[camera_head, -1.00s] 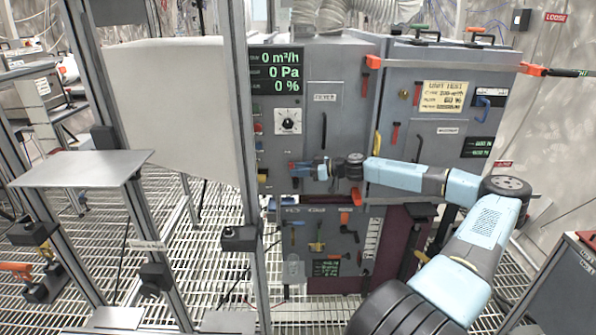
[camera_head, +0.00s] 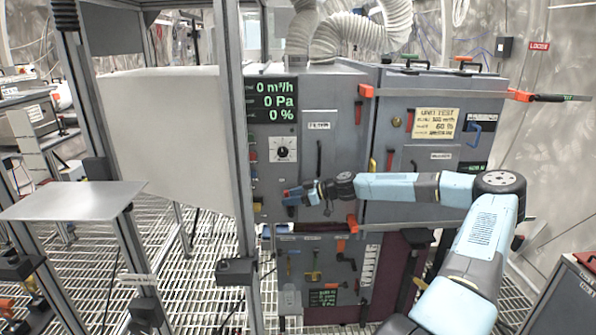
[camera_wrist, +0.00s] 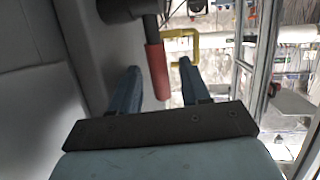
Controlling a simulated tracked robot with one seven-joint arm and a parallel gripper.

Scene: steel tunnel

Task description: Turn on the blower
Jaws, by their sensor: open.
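The blower cabinet (camera_head: 345,95) is a large grey steel box in the head view, its display (camera_head: 273,98) reading 0 m³/h, 0 Pa and 0 %. Below the display is a white dial with a black knob (camera_head: 283,149). My gripper (camera_head: 289,194) is just in front of the panel, below the dial, with its jaws open. In the wrist view a red handle (camera_wrist: 157,72) on a dark shaft lies between the fingers (camera_wrist: 158,80); whether they touch it I cannot tell. A yellow bracket (camera_wrist: 183,46) shows beside it. My gripper partly hides the lower panel in the head view.
A metal frame post (camera_head: 234,150) stands close left of the panel. A lower tool panel (camera_head: 318,265) is under the cabinet. A grey cabinet (camera_head: 570,295) stands at the lower right.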

